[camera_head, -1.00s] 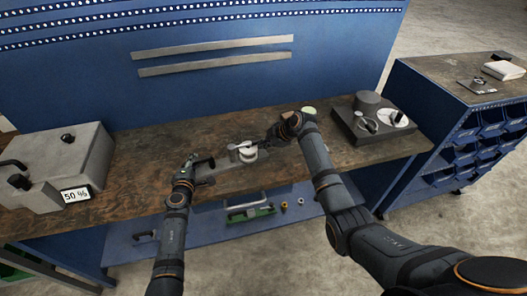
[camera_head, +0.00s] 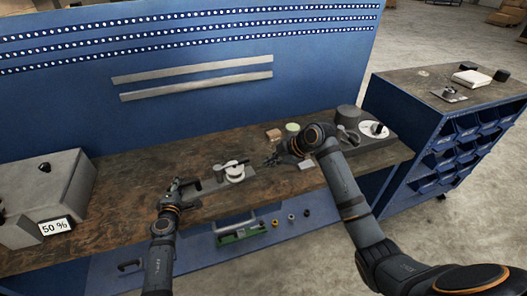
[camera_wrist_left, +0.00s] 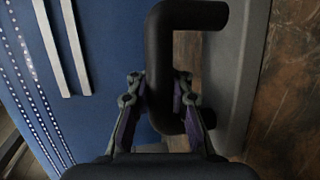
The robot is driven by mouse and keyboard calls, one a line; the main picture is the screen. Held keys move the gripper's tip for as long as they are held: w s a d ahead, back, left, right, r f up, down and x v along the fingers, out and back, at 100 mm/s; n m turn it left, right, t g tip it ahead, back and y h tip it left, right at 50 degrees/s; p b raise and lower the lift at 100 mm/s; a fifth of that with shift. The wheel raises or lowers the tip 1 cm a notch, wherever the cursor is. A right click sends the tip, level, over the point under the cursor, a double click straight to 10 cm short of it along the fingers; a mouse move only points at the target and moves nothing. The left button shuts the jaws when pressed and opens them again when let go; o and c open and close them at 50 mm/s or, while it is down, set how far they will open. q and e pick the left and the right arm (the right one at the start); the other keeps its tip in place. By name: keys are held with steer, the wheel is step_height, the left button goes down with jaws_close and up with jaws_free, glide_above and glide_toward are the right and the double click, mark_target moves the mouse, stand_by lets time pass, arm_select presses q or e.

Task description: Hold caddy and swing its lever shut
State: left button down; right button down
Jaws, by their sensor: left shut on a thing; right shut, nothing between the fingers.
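The caddy (camera_head: 212,185) is a grey block on the bench. It carries a white round part with a thin lever (camera_head: 236,163) lying across its top. A black handle (camera_wrist_left: 158,70) stands on the caddy's left side. My left gripper (camera_head: 178,186) is shut on this handle; in the left wrist view its fingers (camera_wrist_left: 160,108) sit on either side of the bar. My right gripper (camera_head: 268,161) is shut and empty, just right of the lever and apart from it. Whether the lever is fully seated cannot be told at this size.
A large grey box with a "50 %" display (camera_head: 56,227) stands at the left. Right of my right gripper are a green-topped round item (camera_head: 292,128) and a dark base with a white disc (camera_head: 374,129). A green-based item (camera_head: 242,232) lies on the lower shelf.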

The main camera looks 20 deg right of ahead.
arm_select(q)
steer(key=c, duration=1.1)
jaws_free()
steer(key=shift+s, duration=0.1)
